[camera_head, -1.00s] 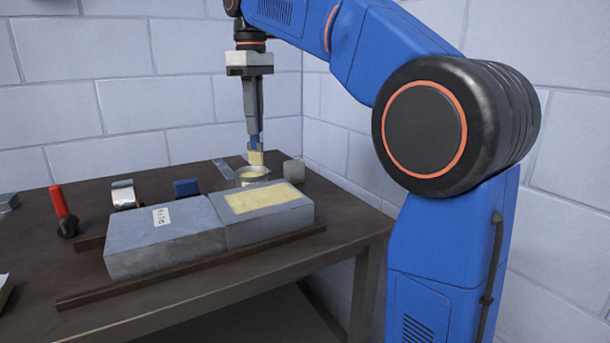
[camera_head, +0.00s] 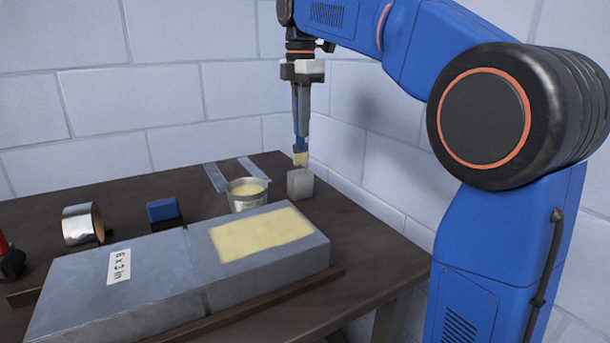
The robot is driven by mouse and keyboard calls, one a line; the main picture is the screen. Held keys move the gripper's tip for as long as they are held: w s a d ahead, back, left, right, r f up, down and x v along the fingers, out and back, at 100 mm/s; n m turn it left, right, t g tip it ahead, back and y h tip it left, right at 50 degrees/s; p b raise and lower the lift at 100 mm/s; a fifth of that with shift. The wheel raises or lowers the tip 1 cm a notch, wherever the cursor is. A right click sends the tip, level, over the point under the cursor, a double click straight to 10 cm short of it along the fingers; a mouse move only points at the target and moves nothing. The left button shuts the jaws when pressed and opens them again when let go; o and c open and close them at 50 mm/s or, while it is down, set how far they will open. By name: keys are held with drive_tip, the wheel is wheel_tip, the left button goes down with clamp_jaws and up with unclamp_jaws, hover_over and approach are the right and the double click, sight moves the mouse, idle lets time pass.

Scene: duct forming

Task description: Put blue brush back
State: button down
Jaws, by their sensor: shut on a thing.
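The blue brush (camera_head: 300,144) hangs upright from my gripper (camera_head: 301,128), with its pale yellow bristles down. My gripper is shut on its handle. The bristle end shows just above and behind the top of a small grey block (camera_head: 300,184) at the back right of the table; I cannot tell whether they touch. A metal can (camera_head: 247,195) of yellowish paste stands just left of the block, apart from the brush.
Two grey duct pieces (camera_head: 150,262) lie in front, one with a yellow coated patch (camera_head: 262,235). A tape roll (camera_head: 82,224), a blue block-like item (camera_head: 163,210) and metal strips (camera_head: 215,177) lie behind on the dark table (camera_head: 125,225). Walls stand close behind and right.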

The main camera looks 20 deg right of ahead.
sight(301, 151)
drive_tip(key=shift+f, duration=4.25)
drive_tip(key=shift+f, duration=0.1)
drive_tip(key=c, duration=1.8)
unclamp_jaws()
drive_tip(key=shift+o, duration=0.2)
wheel_tip(301, 151, up, 12)
